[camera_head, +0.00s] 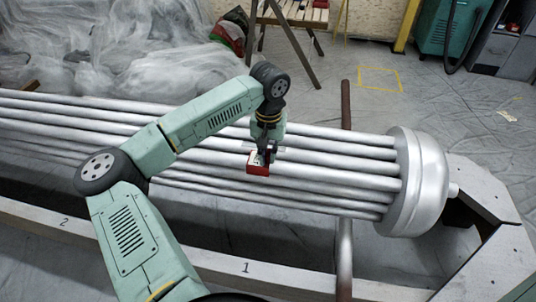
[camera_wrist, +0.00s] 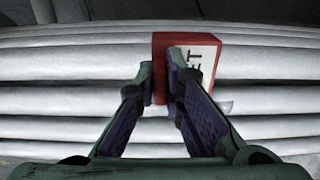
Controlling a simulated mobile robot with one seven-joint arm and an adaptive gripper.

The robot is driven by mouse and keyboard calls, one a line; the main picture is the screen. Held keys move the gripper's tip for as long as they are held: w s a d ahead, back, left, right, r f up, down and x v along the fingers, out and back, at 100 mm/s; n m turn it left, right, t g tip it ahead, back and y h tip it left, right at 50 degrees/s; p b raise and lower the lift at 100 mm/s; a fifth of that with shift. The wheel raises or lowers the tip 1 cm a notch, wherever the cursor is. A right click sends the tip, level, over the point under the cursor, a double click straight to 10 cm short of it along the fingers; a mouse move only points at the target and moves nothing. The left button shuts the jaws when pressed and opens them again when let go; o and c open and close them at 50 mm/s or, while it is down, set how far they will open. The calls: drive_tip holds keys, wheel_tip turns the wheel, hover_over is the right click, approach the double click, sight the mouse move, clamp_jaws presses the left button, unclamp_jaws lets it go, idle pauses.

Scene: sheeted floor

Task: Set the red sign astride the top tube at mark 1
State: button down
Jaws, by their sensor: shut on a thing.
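The red sign (camera_head: 258,168) is in my gripper (camera_head: 266,153), over the silver tube bundle in the head view. In the wrist view my gripper (camera_wrist: 166,80) has its two fingers closed on the red sign (camera_wrist: 160,40), whose white face carries black letters, partly hidden by a finger. The tubes (camera_wrist: 75,72) run across behind it. I cannot tell whether the sign touches a tube. The top tube (camera_head: 335,134) runs to the round end plate. Mark 1 (camera_head: 245,268) is a numeral on the front beam, below and slightly left of the sign in the head view.
Mark 2 (camera_head: 65,222) is farther left on the beam (camera_head: 200,258). An upright rusty rod (camera_head: 345,120) stands near the bundle's right part, before the round end plate (camera_head: 425,180). Plastic sheeting (camera_head: 110,50) lies behind at left. A trestle (camera_head: 295,25) stands at the back.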

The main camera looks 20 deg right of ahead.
drive_tip(key=c, duration=1.6)
unclamp_jaws()
